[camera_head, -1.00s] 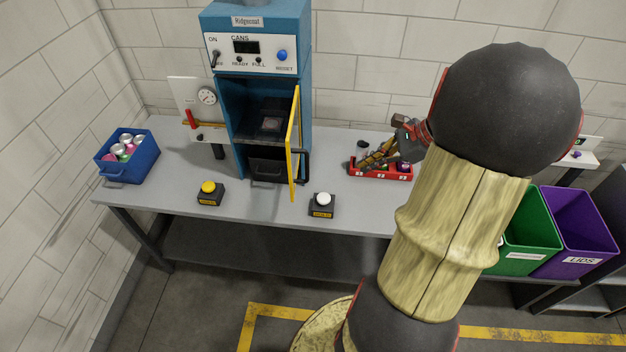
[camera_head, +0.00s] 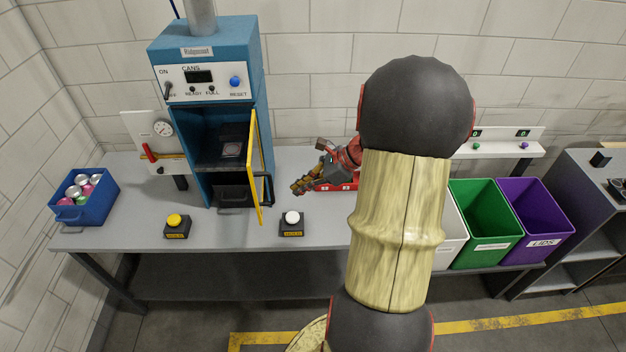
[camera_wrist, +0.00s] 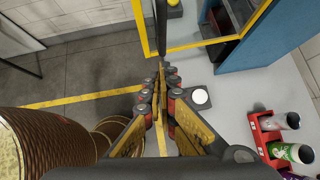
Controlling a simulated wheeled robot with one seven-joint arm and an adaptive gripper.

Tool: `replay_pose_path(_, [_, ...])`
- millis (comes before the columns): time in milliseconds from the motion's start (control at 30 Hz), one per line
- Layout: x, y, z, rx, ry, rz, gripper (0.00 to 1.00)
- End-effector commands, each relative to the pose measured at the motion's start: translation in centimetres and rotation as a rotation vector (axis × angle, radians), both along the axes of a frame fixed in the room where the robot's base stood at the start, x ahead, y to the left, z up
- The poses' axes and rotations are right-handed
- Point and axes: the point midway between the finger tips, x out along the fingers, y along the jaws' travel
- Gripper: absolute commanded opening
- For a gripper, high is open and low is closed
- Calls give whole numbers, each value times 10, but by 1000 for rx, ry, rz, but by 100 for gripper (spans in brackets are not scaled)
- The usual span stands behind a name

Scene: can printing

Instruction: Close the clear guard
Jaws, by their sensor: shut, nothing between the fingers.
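The clear guard (camera_head: 255,168) is a yellow-framed panel standing swung open at the right side of the blue can machine (camera_head: 168,60), whose dark chamber is exposed. A dark handle (camera_head: 266,188) shows by its lower part. My gripper (camera_head: 295,188) is shut and empty, to the right of the guard, with a small gap in the head view. In the wrist view the guard's yellow frame (camera_wrist: 205,43) crosses the top, just beyond my closed fingertips (camera_wrist: 163,68); I cannot tell whether they touch it.
A white button (camera_head: 292,218) and a yellow button (camera_head: 174,222) stand along the bench front. A red can rack (camera_wrist: 262,135) is right of my gripper. A blue bin of cans (camera_head: 85,200) is at the left end. Green and purple bins (camera_head: 540,215) are at right.

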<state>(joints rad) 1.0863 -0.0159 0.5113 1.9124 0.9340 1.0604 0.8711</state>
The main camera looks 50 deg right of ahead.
Motion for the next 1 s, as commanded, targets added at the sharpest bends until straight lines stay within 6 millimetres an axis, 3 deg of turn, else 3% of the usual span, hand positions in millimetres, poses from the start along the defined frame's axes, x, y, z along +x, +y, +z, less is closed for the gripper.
replay_pose_path(300, [33,21,-4,0,1,1,0])
replay_pose_path(833, [37,25,-4,-1,0,-4,0])
replay_pose_path(1000, [41,34,-5,-1,0,-36,0])
